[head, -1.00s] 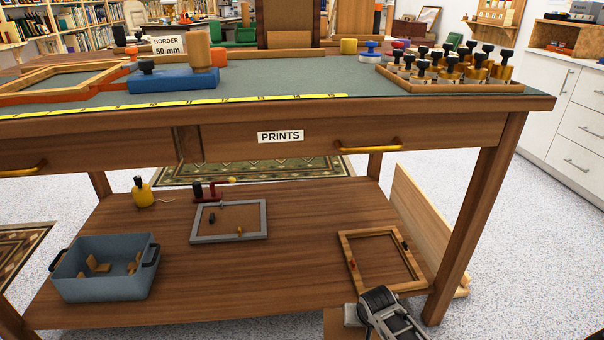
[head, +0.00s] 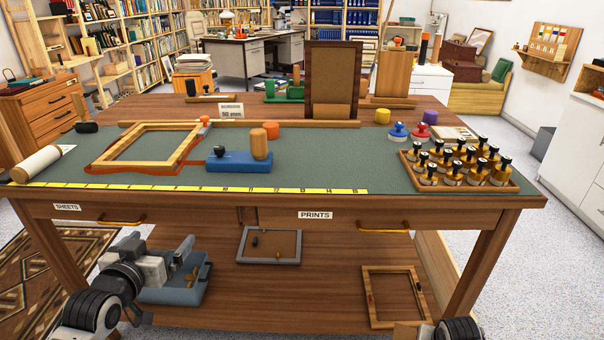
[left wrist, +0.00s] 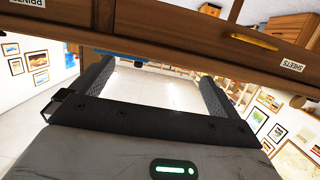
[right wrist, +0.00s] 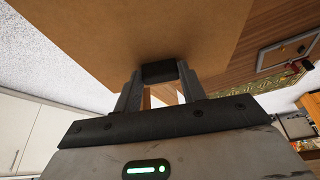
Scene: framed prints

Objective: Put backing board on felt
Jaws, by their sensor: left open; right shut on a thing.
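The felt (head: 335,165) is the grey-green surface on the bench top. A plain brown board (right wrist: 150,25), which looks like the backing board, fills the top of the right wrist view. My right gripper (right wrist: 158,75) is shut on a black tab at the board's edge. In the head view only a sliver of this board (head: 406,333) shows at the bottom, below the bench top, and the right fingertips are hidden. My left gripper (head: 186,252) is open and empty in front of the bench, below the drawer; its spread fingers show in the left wrist view (left wrist: 155,85).
On the felt are a wooden frame (head: 150,146), a blue block (head: 238,163), a yellow ruler (head: 200,188) along the front and a tray of stamps (head: 460,180). The middle right felt is clear. The lower shelf holds a grey frame (head: 270,260) and a wooden frame (head: 395,322).

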